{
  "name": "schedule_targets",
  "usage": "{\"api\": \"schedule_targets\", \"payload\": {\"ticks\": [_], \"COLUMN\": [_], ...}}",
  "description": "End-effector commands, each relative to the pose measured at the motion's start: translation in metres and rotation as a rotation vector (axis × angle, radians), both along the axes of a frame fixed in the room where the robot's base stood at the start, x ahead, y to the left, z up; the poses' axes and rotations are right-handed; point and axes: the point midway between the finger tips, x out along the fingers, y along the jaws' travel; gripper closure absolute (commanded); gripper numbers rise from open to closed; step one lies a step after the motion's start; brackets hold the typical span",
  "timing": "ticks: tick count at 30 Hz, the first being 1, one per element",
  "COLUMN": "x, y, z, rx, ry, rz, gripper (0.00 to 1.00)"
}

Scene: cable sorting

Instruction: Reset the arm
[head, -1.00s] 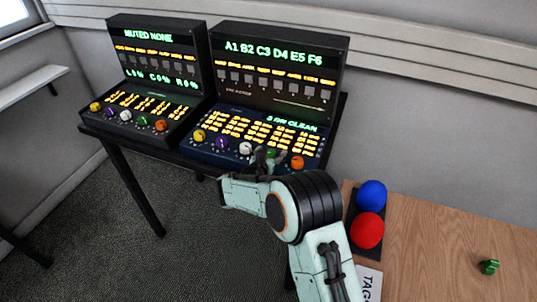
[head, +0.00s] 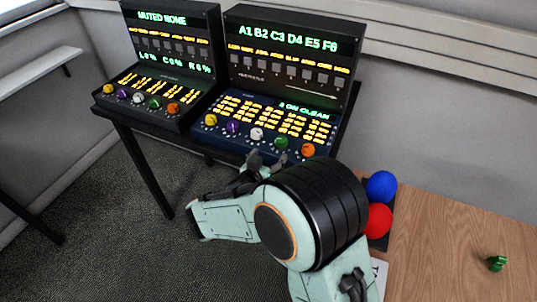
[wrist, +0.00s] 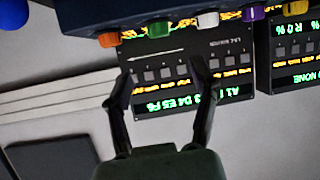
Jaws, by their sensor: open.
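My gripper (wrist: 160,82) is open and empty in the wrist view, its two dark fingers spread in front of the right console. In the head view my gripper (head: 265,160) is partly hidden behind my arm, just in front of that console's knob row. The right console (head: 292,45) has a lit screen and a sloped panel with yellow, purple, white, green and orange knobs. The green knob (head: 281,143) is close to the fingers; I cannot tell whether they touch. The left console (head: 172,20) stands beside it.
Both consoles stand on a dark table (head: 150,175). A wooden table (head: 440,235) at right holds a blue ball (head: 381,186), a red ball (head: 378,220) and a small green piece (head: 497,263). A white shelf (head: 40,72) is at left. The floor between is clear.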

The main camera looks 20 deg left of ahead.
Motion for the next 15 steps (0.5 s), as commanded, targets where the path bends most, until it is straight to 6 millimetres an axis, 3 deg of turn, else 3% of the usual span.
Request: {"api": "schedule_targets", "payload": {"ticks": [6, 9, 11, 13, 15], "x": [0.001, 0.009, 0.020, 0.037, 0.052], "y": [0.000, -0.011, -0.024, -0.050, -0.089], "z": [0.000, 0.003, 0.018, 0.048, 0.085], "rx": [0.000, 0.004, 0.025, 0.058, 0.091], "ry": [0.000, -0.005, -0.029, -0.079, -0.142], "rz": [-0.001, -0.028, -0.065, -0.126, -0.205], "gripper": [0.41, 0.41, 0.41, 0.41, 0.41]}}
